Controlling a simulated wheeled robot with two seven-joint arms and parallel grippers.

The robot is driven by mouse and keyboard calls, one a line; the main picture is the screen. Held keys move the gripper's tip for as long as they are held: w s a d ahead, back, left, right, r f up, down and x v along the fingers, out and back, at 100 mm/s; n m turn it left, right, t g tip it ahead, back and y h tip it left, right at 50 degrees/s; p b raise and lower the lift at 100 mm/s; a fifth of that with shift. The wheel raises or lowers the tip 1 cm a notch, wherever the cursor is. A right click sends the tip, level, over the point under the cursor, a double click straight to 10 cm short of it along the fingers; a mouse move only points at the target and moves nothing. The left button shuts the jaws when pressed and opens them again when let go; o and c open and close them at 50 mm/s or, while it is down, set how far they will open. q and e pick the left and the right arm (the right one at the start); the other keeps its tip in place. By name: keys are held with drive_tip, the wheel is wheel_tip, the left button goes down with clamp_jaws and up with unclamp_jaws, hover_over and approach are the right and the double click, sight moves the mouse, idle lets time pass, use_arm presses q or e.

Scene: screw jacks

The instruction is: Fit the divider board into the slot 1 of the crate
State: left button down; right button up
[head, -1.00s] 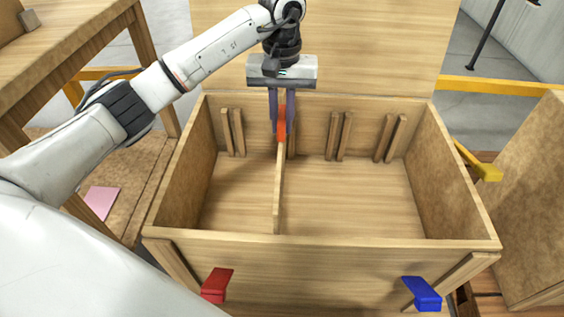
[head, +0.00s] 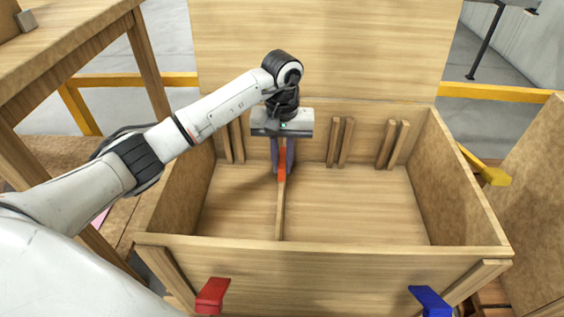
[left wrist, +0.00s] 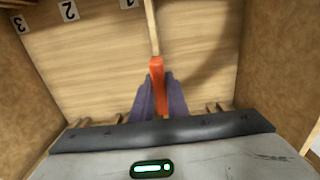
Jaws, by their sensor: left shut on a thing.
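The divider board (head: 280,212) is a thin wooden panel, seen nearly edge-on inside the wooden crate (head: 340,272). It runs front to back, left of the crate's middle. My left gripper (head: 282,168) is shut on its orange grip (head: 282,175), down inside the crate near the far wall. The grip also shows in the left wrist view (left wrist: 157,78). There the board lies beside label 1 (left wrist: 128,3), with labels 2 (left wrist: 68,11) and 3 (left wrist: 20,24) further left. The gripper hides the slot strips behind it; I cannot tell how deep the board sits. My right gripper is out of view.
Paired slot strips (head: 340,142) stand on the far wall. A red tab (head: 212,295) and a blue tab (head: 431,301) stick out at the crate's front, and a yellow one (head: 490,174) at the right. A tall wooden panel (head: 320,50) rises behind. The crate's right part is empty.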

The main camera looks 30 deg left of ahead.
use_arm(q)
drive_tip(key=shift+f, duration=0.1)
drive_tip(key=c, duration=1.7)
unclamp_jaws()
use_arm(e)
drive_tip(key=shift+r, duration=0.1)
